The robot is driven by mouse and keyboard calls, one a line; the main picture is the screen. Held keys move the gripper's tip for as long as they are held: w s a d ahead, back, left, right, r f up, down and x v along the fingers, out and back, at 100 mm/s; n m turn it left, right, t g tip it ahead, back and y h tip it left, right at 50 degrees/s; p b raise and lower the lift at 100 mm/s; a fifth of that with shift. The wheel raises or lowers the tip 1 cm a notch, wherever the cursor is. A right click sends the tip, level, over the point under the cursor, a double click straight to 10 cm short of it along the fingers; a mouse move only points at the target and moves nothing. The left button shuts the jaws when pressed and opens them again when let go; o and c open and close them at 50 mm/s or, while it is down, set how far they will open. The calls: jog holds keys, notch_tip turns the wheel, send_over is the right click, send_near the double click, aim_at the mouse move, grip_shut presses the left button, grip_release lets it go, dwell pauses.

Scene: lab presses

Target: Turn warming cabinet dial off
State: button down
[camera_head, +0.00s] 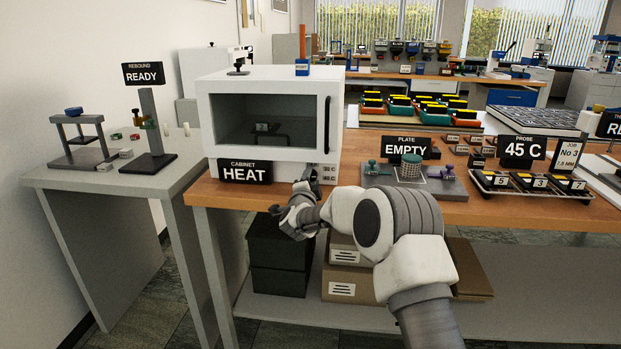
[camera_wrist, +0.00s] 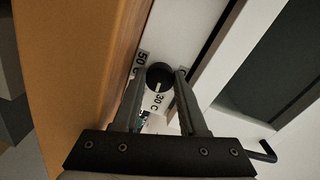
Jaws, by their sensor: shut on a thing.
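The white warming cabinet (camera_head: 270,85) stands on the wooden bench, its glass door closed, with a black sign (camera_head: 244,171) reading CABINET HEAT at its lower front. My gripper (camera_head: 308,182) is at the cabinet's lower right front corner. In the wrist view the round black dial (camera_wrist: 159,75) sits between the fingertips of my gripper (camera_wrist: 160,80), which is shut on it. Labels reading 50 and 30 C (camera_wrist: 158,101) lie around the dial. A white mark shows on the dial. In the head view my gripper hides the dial.
The dark door handle (camera_head: 327,125) is just above my gripper; it also shows in the wrist view (camera_wrist: 262,152). To the right are an EMPTY sign (camera_head: 406,148) and a plate fixture (camera_head: 438,186). Dark boxes (camera_head: 278,255) stand below the bench top.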

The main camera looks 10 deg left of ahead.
jog(key=n+p, duration=0.1)
jog(key=n, duration=0.3)
jog(key=shift+r+n, duration=0.1)
jog(key=shift+n, duration=0.3)
jog(key=n+p, duration=0.1)
jog(key=n, duration=0.2)
jog(key=shift+n, duration=0.3)
jog(key=n+p, duration=0.1)
jog(key=n, duration=0.3)
jog(key=shift+n+p, duration=0.7)
jog(key=shift+n, duration=1.4)
jog(key=shift+c, duration=2.2)
grip_release()
jog(key=shift+s, duration=0.1)
